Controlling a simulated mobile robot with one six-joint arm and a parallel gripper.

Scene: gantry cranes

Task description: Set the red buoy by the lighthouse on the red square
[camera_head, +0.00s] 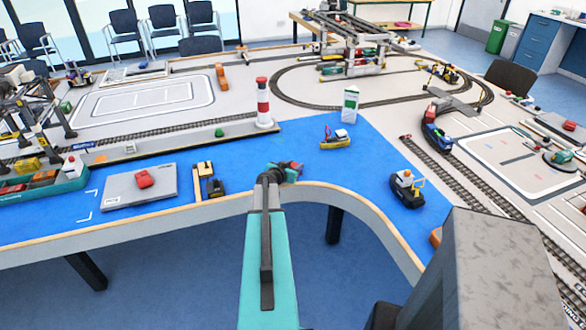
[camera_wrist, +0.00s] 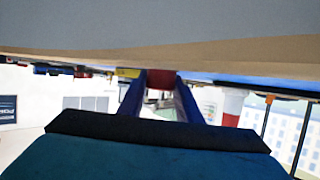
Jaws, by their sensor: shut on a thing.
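My gripper (camera_head: 288,170) is over the blue water surface near the table's front edge. It is shut on the red buoy (camera_wrist: 161,80), which shows between the two dark blue fingers in the wrist view. In the head view my arm and gripper hide much of the buoy, and only some red shows. The red-and-white lighthouse (camera_head: 263,104) stands upright behind the gripper, slightly left, apart from it. A red-and-white shape like it (camera_wrist: 233,104) shows right of the fingers in the wrist view. I cannot make out the red square in either view.
A yellow boat (camera_head: 335,142) and a green-roofed white tower (camera_head: 351,103) are right of the gripper. A dark tugboat (camera_head: 407,187) is farther right. A grey barge (camera_head: 120,190) with a red item lies left, near yellow-and-black pieces (camera_head: 208,180). Blue surface around the gripper is mostly clear.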

